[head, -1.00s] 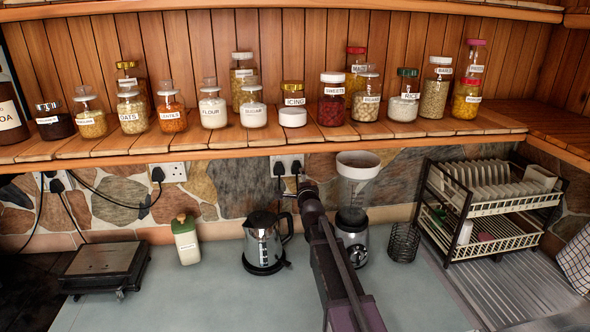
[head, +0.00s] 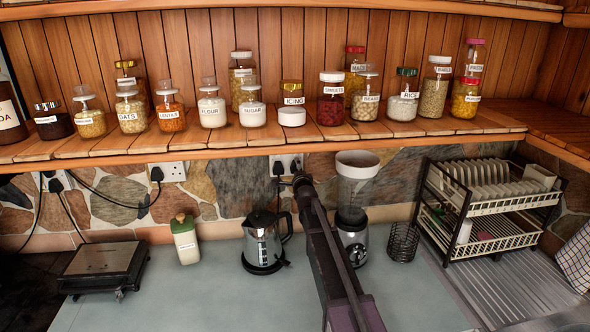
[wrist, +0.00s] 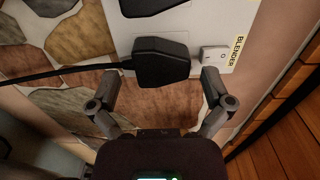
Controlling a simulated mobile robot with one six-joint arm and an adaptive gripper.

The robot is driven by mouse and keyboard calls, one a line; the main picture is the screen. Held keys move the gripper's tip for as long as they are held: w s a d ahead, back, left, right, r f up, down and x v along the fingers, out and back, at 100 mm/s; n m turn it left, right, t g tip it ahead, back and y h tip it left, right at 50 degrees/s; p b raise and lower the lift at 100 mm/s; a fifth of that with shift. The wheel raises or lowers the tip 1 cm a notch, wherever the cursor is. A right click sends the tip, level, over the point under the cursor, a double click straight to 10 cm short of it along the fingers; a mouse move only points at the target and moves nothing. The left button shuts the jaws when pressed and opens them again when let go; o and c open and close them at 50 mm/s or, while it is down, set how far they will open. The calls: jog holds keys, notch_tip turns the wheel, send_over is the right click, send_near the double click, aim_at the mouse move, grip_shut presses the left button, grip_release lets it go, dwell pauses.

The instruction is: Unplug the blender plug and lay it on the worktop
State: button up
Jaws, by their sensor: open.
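The blender plug (wrist: 160,61) is a black block seated in the white socket plate (wrist: 200,15), beside a switch with a yellow BLENDER label (wrist: 238,47). Its cable runs left in the wrist view. My gripper (wrist: 161,77) is open, with one finger on each side of the plug and no grip on it. In the head view my gripper (head: 300,180) is at the wall socket (head: 287,161) and hides the right-hand plug. The blender (head: 352,235) stands on the grey worktop (head: 200,300), right of my arm.
A second black plug (wrist: 150,5) sits in the same plate, close by. A kettle (head: 263,243) stands left of my arm, with a wire holder (head: 403,242) and dish rack (head: 490,205) to the right. A jar shelf (head: 230,140) overhangs the socket. The front worktop is clear.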

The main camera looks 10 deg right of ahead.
jog(key=shift+w, duration=0.6)
jog(key=shift+f, duration=0.1)
dwell(0.5)
dwell(0.5)
jog(key=c, duration=0.8)
jog(key=shift+r, duration=0.25)
jog(key=c, duration=0.3)
jog(key=shift+c, duration=0.2)
jog(key=o, duration=1.1)
jog(key=shift+o, duration=0.2)
jog(key=shift+w+f, duration=0.15)
